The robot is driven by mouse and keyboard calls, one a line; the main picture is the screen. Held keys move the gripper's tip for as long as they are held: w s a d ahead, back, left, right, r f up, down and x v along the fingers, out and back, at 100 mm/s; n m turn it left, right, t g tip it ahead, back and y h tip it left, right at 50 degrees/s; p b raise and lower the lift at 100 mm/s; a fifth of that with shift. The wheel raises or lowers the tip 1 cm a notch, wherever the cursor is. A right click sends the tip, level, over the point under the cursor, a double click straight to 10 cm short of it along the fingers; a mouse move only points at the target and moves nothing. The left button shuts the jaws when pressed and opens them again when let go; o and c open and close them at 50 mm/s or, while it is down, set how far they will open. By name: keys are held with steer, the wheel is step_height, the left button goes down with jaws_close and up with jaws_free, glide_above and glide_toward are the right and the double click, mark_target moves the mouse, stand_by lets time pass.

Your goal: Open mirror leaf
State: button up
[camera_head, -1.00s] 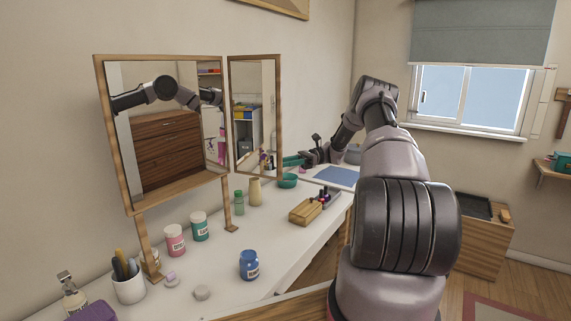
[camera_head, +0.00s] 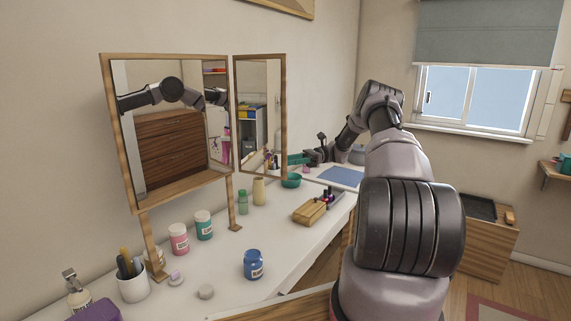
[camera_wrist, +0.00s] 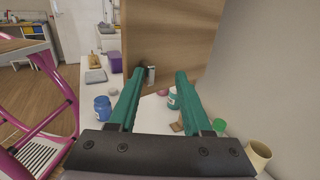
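The mirror leaf (camera_head: 259,115) is a narrow wood-framed panel hinged at the right of the larger main mirror (camera_head: 170,130). It stands angled out from the main mirror. In the wrist view its plain wooden back (camera_wrist: 170,35) fills the upper middle, just ahead of my fingertips. My gripper (camera_wrist: 159,75) has two teal fingers spread apart with nothing held between them. In the head view the gripper (camera_head: 299,159) is partly hidden, close beside the leaf's lower right edge. I cannot tell whether a finger touches the leaf.
A blue jar (camera_head: 254,264), a pink jar (camera_head: 179,239) and a teal jar (camera_head: 204,225) stand on the white counter. A pink frame (camera_wrist: 60,75) shows left in the wrist view.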

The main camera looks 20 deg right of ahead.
steer(key=w+d, duration=0.1)
steer(key=d, duration=0.7)
steer(key=shift+d+f, duration=0.2)
steer(key=shift+d, duration=0.2)
